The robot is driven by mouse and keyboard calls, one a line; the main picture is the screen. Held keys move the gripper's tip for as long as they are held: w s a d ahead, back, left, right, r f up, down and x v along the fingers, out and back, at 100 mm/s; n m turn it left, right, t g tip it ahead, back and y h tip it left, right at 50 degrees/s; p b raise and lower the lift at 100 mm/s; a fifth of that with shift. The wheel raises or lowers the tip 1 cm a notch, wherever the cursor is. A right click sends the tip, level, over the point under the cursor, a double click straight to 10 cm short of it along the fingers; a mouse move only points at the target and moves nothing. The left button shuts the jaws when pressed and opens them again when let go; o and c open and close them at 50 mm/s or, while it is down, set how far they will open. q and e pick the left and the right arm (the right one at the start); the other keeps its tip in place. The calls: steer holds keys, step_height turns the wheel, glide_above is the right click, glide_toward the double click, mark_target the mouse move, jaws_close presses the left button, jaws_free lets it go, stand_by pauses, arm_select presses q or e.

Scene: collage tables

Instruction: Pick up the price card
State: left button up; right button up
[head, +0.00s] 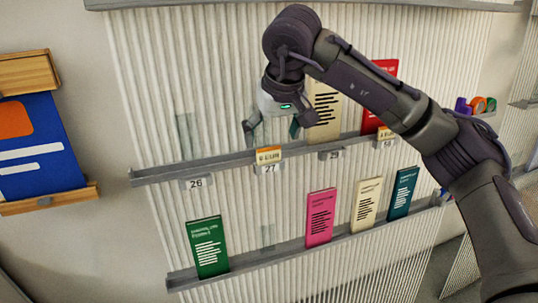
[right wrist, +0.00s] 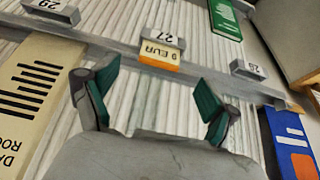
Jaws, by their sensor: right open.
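A small price card (head: 268,154), orange and white, stands on the upper shelf rail above the number tag 27. In the right wrist view the price card (right wrist: 160,55) appears upside down and reads "9 EUR". A similar card (head: 386,132) stands farther right on the same rail, partly beside my arm. My right gripper (head: 281,129) is above and behind the nearer card in the picture, with its fingers spread and nothing between them. In the wrist view the open green-padded fingers (right wrist: 157,80) point toward that card, apart from it. My left gripper is out of view.
The upper rail (head: 225,166) carries number tags; a cream leaflet (head: 324,108) and a red one (head: 385,68) stand on it. Green, pink, cream and teal leaflets stand on the lower rail (head: 250,259). A blue poster (head: 38,150) in a wooden holder is at left.

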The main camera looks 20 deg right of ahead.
mark_target(269, 149)
steer(key=p+x, duration=0.2)
steer(key=x, duration=0.3)
steer(key=shift+w+f+p, duration=0.2)
steer(key=shift+f+p, duration=0.15)
steer(key=c, duration=0.8)
